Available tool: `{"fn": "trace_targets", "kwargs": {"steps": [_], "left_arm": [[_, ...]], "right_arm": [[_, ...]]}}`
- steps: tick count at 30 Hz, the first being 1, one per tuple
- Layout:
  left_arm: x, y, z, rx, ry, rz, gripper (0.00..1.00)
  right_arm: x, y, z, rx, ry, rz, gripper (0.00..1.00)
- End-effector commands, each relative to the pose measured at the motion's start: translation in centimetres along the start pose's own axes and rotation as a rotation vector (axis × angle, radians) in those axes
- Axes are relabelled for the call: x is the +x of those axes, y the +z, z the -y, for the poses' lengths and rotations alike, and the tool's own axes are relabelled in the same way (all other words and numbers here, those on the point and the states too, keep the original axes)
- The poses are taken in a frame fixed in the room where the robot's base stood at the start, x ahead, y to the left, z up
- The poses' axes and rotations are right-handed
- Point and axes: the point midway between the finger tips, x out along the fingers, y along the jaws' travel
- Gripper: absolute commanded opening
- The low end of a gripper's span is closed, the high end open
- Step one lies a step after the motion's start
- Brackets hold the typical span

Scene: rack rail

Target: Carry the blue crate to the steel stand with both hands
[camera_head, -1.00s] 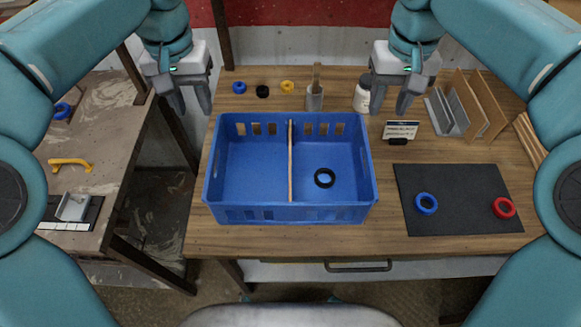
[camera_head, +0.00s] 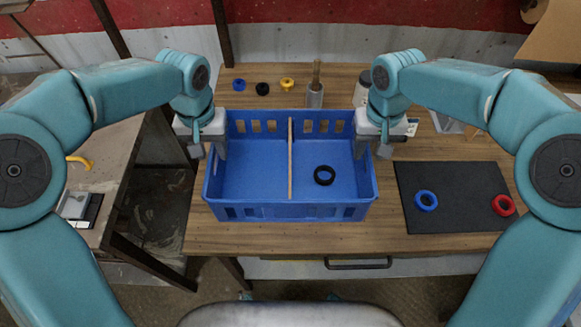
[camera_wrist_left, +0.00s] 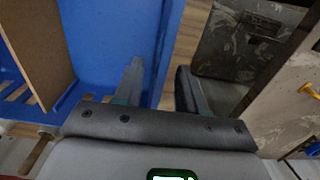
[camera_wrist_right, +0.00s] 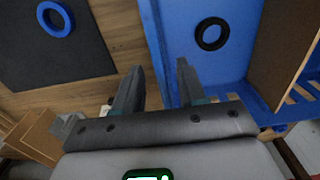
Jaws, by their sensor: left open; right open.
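The blue crate (camera_head: 290,212) sits on the wooden bench. A thin upright divider (camera_head: 290,160) splits it, and a black ring (camera_head: 324,175) lies in its right compartment. My left gripper (camera_head: 209,152) is open at the crate's left wall; in the left wrist view the blue wall (camera_wrist_left: 165,45) runs between its fingers. My right gripper (camera_head: 371,152) is open at the right wall; in the right wrist view that wall (camera_wrist_right: 156,45) lies between its fingers. I cannot tell whether the fingers touch the crate. I cannot identify the steel stand for sure.
A black mat (camera_head: 450,220) with a blue ring (camera_head: 426,200) and a red ring (camera_head: 503,205) lies right of the crate. Small rings and a brush (camera_head: 315,88) stand behind it. A worn grey table (camera_head: 115,165) with a yellow handle (camera_head: 80,161) stands left, across a gap.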

Motion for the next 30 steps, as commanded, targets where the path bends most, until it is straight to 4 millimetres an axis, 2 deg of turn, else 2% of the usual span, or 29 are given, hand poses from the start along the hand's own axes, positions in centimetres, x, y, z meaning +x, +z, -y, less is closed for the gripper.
{"fn": "trace_targets", "kwargs": {"steps": [5,14,18,30], "left_arm": [[1.26,0.04,0.02,0.0,-0.001,0.001,0.4],[1.4,0.03,0.01,0.0,0.0,0.001,0.4],[1.4,0.03,0.01,0.0,0.0,0.001,0.0],[1.13,0.0,0.02,0.0,0.0,-0.001,0.0]], "right_arm": [[1.25,0.02,-0.01,-0.001,0.0,0.0,0.4],[1.4,0.02,-0.01,-0.001,0.0,0.0,0.4],[1.39,0.02,0.0,-0.001,0.0,0.0,0.0],[1.12,0.0,-0.01,-0.001,0.0,-0.001,0.0]]}}
